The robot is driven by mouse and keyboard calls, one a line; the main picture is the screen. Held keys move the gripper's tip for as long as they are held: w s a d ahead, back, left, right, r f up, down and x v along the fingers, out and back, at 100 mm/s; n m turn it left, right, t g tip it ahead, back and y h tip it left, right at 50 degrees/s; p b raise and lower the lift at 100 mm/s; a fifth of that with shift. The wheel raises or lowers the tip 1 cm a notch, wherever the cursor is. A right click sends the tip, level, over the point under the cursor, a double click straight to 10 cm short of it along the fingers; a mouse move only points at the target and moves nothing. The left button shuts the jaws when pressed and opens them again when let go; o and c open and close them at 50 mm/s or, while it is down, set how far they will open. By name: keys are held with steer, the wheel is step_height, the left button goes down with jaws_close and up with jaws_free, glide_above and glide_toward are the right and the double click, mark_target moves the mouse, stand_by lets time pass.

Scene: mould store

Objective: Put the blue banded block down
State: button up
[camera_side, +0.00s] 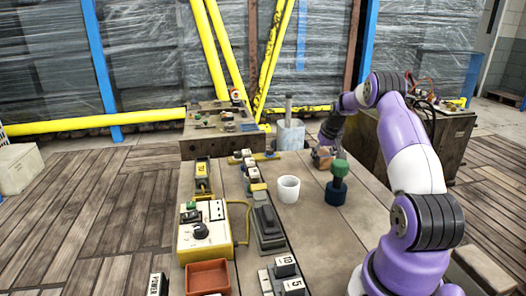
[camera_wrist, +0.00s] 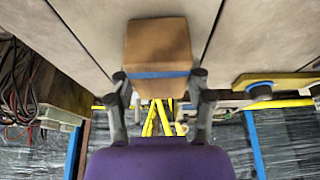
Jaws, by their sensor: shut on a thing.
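The blue banded block (camera_wrist: 158,45) is tan-brown with a blue band across it, between the two fingers of my gripper (camera_wrist: 160,76) in the wrist view. My gripper is shut on it. In the side view the block (camera_side: 321,160) is small and partly covered by my gripper (camera_side: 327,146), over the far right part of the wooden table (camera_side: 314,222). It is at or just above the tabletop; I cannot tell whether it touches.
A white cup (camera_side: 288,189) and a dark blue-green knobbed object (camera_side: 337,185) stand nearer on the table. A grey block with a post (camera_side: 290,135) stands behind. A control box (camera_side: 205,232), a terracotta tray (camera_side: 208,278) and several small parts fill the left side.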

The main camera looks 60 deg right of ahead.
steer(key=shift+f, duration=0.1)
steer(key=o, duration=1.2)
steer(key=v, duration=1.2)
steer(key=w+a+r+n+t, duration=0.1)
steer(key=w+a+r, duration=0.15)
steer(key=a, duration=0.45)
steer(key=w+a+r+n, duration=0.2)
steer(key=a+r, duration=0.1)
steer(key=a, duration=0.4)
steer(key=s+a+n+y, duration=0.1)
steer(key=s+a+n, duration=0.2)
steer(key=a, duration=0.8)
steer(key=s+a+n+t+y, duration=0.1)
steer(key=s+a, duration=0.5)
steer(key=a, duration=0.6)
steer(key=shift+a+f+n+y, duration=0.25)
steer(key=shift+n+y, duration=0.45)
steer(key=shift+n, duration=0.3)
